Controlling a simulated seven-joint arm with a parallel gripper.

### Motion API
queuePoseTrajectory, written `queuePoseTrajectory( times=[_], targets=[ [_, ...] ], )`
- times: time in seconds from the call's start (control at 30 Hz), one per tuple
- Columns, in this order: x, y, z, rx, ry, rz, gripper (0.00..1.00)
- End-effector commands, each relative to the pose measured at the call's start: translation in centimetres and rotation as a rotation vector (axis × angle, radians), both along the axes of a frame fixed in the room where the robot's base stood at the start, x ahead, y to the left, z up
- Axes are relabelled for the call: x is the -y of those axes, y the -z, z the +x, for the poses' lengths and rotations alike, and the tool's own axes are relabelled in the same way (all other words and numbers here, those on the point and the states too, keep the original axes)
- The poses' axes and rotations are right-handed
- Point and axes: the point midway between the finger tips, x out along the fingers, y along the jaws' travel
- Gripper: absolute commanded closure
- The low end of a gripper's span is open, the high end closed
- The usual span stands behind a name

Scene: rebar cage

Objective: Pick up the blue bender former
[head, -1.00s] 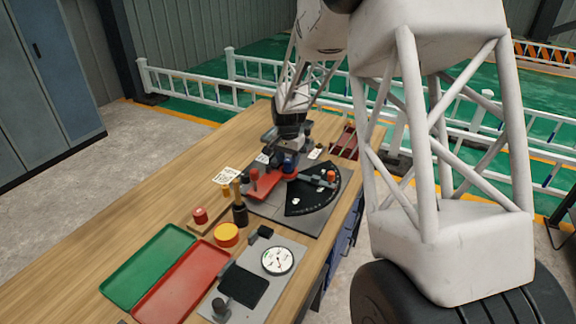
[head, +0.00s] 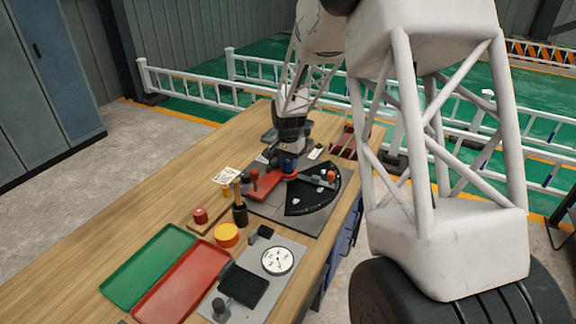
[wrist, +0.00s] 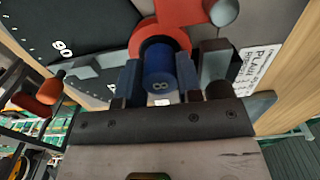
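In the head view the former (head: 289,166) sits on the bender beside the red arm (head: 264,186). My gripper (wrist: 159,82) is open, with one finger on each side of the former. The fingers are close to its sides; firm contact does not show. In the head view my gripper (head: 290,152) is directly above the bender, and its fingertips are hard to make out.
A black angle plate (head: 316,192) with an orange-red knob (head: 331,175) lies right of the former. A dark post (wrist: 215,65) stands close beside the right finger.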

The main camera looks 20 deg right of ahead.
Motion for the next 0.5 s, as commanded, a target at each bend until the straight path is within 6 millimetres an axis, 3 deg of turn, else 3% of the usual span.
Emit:
queuePoseTrajectory(
  times=[0.5],
  targets=[
    [0.01, -0.96, 0.04, 0.001, 0.000, 0.000, 0.97]
  ],
)
